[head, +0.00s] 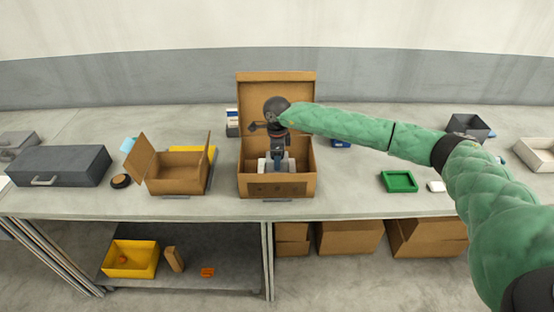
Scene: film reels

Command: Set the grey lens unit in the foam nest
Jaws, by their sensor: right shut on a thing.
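My right gripper (277,163) points down into an open brown cardboard box (276,187) in the middle of the table. It is shut on a light grey thing, which looks like the grey lens unit (264,165). The lens unit shows on both sides of the fingers, inside the box walls. The box's front wall hides its lower part, so I cannot tell whether it touches the bottom. I cannot make out the foam nest; the front wall and gripper hide the box floor. My left gripper is not in view.
The box's raised lid (248,95) stands behind my wrist. A smaller open carton (178,185) is to the left, beside a dark grey case (62,165). A green tray (398,181) and a dark grey bin (466,127) are to the right. The table between box and green tray is mostly clear.

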